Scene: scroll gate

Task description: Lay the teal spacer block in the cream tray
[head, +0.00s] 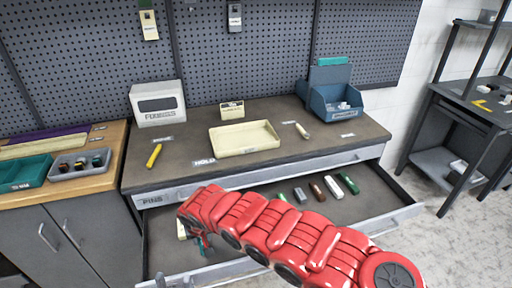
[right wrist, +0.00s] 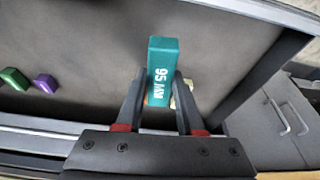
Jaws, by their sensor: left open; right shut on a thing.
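The teal spacer block (right wrist: 163,58), marked 95 MM, is between the fingertips of my right gripper (right wrist: 161,88), which is shut on it over the drawer. In the head view my red right arm reaches across the drawer to its left part and largely hides that gripper. The cream tray (head: 240,150) lies on the bench top behind the drawer, and its inside looks empty.
The open drawer (head: 400,215) holds several small blocks, including a white one (head: 349,184). A cream item (head: 182,229) lies at its left. A yellow marker (head: 154,156), a HOLD label (head: 203,162) and a blue bin (head: 334,100) are on the bench. The bench top around the tray is mostly clear.

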